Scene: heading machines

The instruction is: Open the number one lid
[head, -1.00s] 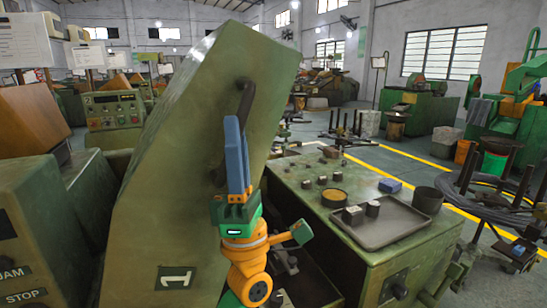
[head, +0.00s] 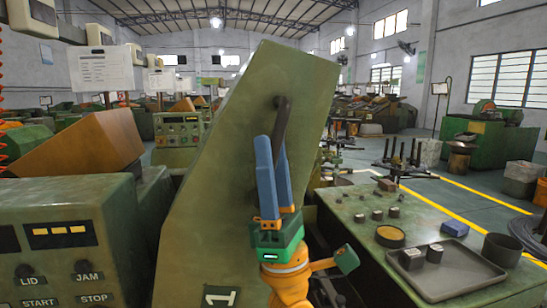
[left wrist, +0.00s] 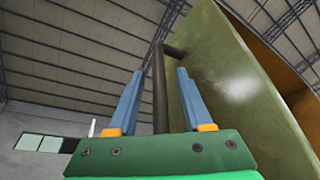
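The number one lid (head: 240,180) is a big green panel marked "1" near its lower edge, standing steeply tilted in the middle of the head view. Its dark bar handle (head: 281,125) is on the face towards me. My left gripper (head: 274,142) reaches up at the lower part of the handle, its two blue fingers apart. In the left wrist view, the handle (left wrist: 160,85) shows between the spread fingers (left wrist: 160,72), with a gap on each side. The lower end of the handle is hidden behind the gripper. My right gripper is not in view.
A control box (head: 75,235) with LID, JAM, START and STOP labels stands at left. A green machine top (head: 370,262) at right bears a grey tray (head: 465,282), a dark cup (head: 503,249) and small blocks. Open floor with yellow lines lies beyond.

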